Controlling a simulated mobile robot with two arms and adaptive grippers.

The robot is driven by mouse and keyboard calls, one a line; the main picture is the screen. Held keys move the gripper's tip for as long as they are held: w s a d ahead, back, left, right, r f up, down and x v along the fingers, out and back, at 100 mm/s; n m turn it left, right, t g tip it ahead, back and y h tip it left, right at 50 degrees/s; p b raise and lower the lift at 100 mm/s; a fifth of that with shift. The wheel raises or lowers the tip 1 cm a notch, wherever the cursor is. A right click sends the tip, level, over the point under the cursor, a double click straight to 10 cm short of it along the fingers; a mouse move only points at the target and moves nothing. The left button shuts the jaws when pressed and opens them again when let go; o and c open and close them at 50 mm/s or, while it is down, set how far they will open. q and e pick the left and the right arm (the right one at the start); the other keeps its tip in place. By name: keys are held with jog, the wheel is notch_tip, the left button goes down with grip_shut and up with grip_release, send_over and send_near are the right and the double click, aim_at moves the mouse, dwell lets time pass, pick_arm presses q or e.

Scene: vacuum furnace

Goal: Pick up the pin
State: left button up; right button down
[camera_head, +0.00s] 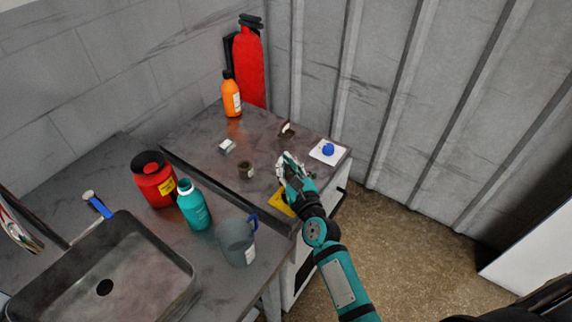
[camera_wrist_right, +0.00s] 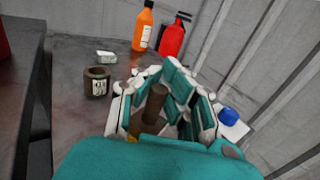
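My right gripper (camera_head: 285,163) is low over the far worktop, between a small dark jar and a white square with a blue knob. In the right wrist view its fingers (camera_wrist_right: 162,100) are spread apart. A dark brown cylinder, which looks like the pin (camera_wrist_right: 155,106), stands between them, slightly tilted in the picture. I see no clear contact on both sides, and its lower end is partly hidden. In the head view a small dark piece (camera_head: 287,130) lies just beyond the fingertips; I cannot tell whether it is the same thing. My left gripper is not in view.
The dark jar (camera_head: 246,171) and a small white block (camera_head: 227,146) stand left of my gripper. A white square with a blue knob (camera_head: 328,149) lies right. A yellow piece (camera_head: 281,202) is under my wrist. An orange bottle (camera_head: 231,97) stands behind. Bottles, a jug and a sink are left.

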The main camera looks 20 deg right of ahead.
pick_arm(q)
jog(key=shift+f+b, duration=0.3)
jog(key=shift+b, duration=0.6)
pick_arm(e)
jog(key=s+d+r, duration=0.1)
jog(key=s+r, duration=0.3)
jog(key=s, duration=0.6)
jog(key=s+d+r+h, duration=0.1)
jog(key=s+r, duration=0.3)
jog(key=s, duration=0.7)
jog(key=shift+s+m, duration=0.3)
jog(key=shift+m, duration=0.1)
